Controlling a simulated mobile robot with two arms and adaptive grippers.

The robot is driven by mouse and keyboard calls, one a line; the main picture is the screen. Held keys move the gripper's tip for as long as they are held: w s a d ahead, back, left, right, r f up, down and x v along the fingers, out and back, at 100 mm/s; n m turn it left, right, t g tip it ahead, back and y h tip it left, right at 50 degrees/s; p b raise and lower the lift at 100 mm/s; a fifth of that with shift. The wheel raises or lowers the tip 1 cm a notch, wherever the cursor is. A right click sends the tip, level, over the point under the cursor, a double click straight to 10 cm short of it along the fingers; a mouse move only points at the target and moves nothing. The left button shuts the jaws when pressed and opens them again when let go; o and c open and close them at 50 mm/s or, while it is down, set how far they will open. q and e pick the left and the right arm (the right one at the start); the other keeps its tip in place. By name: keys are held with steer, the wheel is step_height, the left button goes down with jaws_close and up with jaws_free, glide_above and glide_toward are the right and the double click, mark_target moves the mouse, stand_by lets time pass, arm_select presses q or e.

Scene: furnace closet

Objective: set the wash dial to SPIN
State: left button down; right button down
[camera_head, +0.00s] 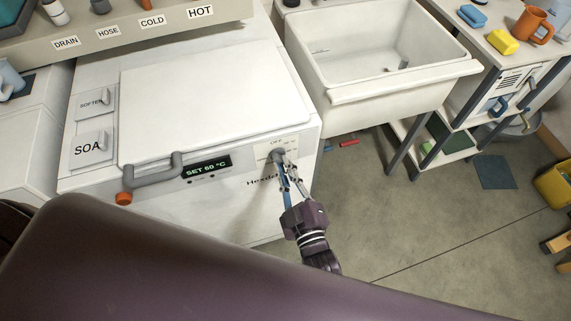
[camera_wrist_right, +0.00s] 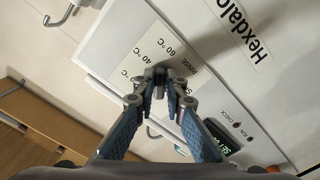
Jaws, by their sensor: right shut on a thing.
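The white washer (camera_head: 220,215) has a dial panel (camera_head: 263,150) on its front right, with a grey wash dial (camera_head: 278,154) on it. My right gripper (camera_head: 284,165) is shut on the dial, its fingers reaching up from below. In the right wrist view the gripper's fingertips (camera_wrist_right: 160,86) meet at the dial panel (camera_wrist_right: 150,48), whose labels 60 °C, 40 °C and RINSE show; another label is partly covered by the fingers. The dial's pointer is too hidden to read. The washer's display (camera_head: 207,167) reads SET 60 °C. My left gripper is not in view.
SOAP (camera_head: 90,147) and SOFTENER drawers lie further left. A white sink (camera_head: 375,60) stands to the right. Open floor (camera_head: 400,225) lies right of my gripper.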

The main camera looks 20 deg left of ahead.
steer(key=m, duration=0.7)
steer(key=a+m, duration=0.1)
steer(key=m, duration=0.6)
steer(key=s+m, duration=0.1)
steer(key=m, duration=0.6)
steer(key=shift+a+r+m, duration=0.1)
steer(key=shift+a+m, duration=0.1)
steer(key=shift+m, duration=0.2)
steer(key=c, duration=2)
jaws_free()
steer(key=shift+r, duration=0.1)
